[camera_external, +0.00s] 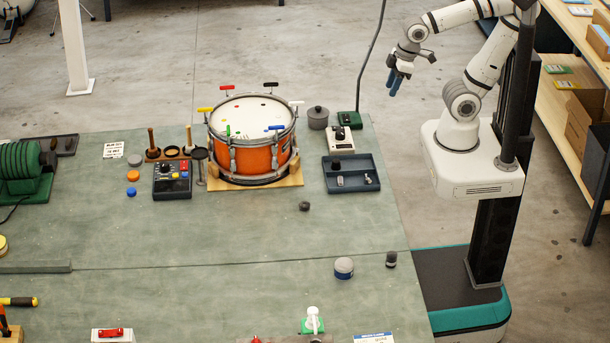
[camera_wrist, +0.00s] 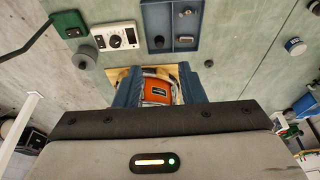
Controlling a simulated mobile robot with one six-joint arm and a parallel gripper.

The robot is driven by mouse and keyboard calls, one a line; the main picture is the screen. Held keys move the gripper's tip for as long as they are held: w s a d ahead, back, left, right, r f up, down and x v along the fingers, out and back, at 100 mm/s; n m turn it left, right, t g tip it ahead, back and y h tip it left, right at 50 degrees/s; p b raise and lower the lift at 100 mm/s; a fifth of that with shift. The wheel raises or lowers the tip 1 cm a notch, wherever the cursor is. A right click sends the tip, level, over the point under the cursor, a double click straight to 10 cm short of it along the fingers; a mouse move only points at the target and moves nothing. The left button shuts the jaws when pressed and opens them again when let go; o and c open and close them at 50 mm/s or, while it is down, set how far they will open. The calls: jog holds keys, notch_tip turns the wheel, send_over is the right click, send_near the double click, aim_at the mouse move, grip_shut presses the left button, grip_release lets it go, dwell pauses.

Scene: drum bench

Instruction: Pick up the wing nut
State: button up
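A dark blue compartment tray (camera_external: 352,160) sits on the bench to the right of the drum. It holds a few small metal parts, among them a silver piece (camera_external: 340,181) at the front left and another (camera_external: 367,179) at the front right. Either may be the wing nut; they are too small to tell. The tray also shows at the top of the wrist view (camera_wrist: 172,14), with small parts in it. My gripper (camera_external: 393,86) hangs in the air beyond the bench's right edge, above and right of the tray. Its blue fingers (camera_wrist: 160,76) are apart and empty.
An orange drum (camera_external: 253,158) on a wooden base stands left of the tray. A white box with a dial (camera_external: 341,139), a green box (camera_external: 348,118) and a grey pot (camera_external: 318,118) stand behind the tray. The bench in front is mostly clear, with a small dark knob (camera_external: 305,206).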

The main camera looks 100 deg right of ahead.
jog(key=m+g+y+b, duration=0.4)
jog(key=m+b, duration=0.6)
jog(key=m, duration=0.6)
send_near(366, 173)
jog(key=f, duration=0.2)
jog(key=x, duration=0.7)
jog(key=shift+s+a+b, duration=0.1)
jog(key=shift+a+b, duration=0.15)
jog(key=shift+b, duration=0.15)
jog(key=shift+c, duration=0.3)
jog(key=shift+y, duration=0.3)
grip_shut()
